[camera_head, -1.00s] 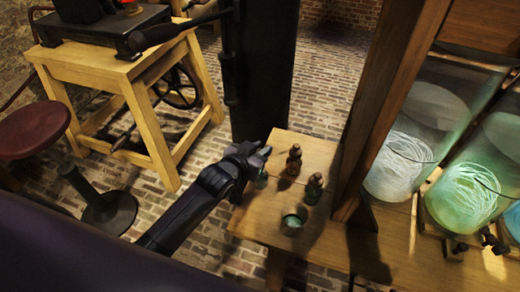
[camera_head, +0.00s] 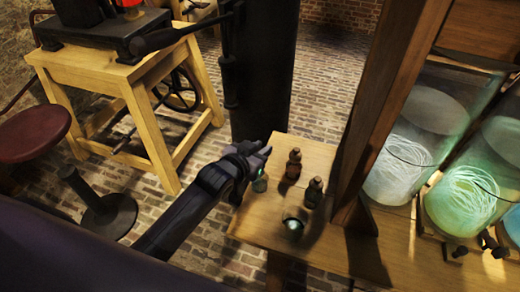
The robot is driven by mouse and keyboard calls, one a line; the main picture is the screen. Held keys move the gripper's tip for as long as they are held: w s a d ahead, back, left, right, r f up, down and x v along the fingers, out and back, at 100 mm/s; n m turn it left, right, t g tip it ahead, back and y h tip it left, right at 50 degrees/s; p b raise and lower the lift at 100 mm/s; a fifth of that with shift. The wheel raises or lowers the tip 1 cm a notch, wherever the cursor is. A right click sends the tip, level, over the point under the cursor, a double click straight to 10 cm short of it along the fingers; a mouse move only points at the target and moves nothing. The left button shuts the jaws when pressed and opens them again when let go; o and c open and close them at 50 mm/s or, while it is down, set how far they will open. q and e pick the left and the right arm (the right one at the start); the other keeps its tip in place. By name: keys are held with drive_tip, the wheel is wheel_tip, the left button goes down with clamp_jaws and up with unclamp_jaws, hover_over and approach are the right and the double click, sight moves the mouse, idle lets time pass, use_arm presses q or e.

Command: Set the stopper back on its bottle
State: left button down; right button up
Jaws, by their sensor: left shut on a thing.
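My left gripper (camera_head: 263,153) is at the table's left end, just above a small pale green bottle (camera_head: 260,184). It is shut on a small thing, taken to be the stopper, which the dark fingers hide. I cannot tell whether the held thing touches the bottle's neck. A brown bottle (camera_head: 293,166) with a stopper stands to the right of the gripper. A dark green bottle (camera_head: 314,193), also stoppered, stands nearer. My right gripper is not in view.
A small open glass cup (camera_head: 293,226) stands on the wooden table (camera_head: 262,226) in front of the bottles. A thick wooden post (camera_head: 382,105) rises to their right, with large glass jars (camera_head: 408,150) beyond it. A black column (camera_head: 262,75) stands behind.

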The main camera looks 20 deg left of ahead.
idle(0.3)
use_arm(q)
drive_tip(key=c, duration=1.3)
unclamp_jaws()
drive_tip(key=shift+v, duration=5.5)
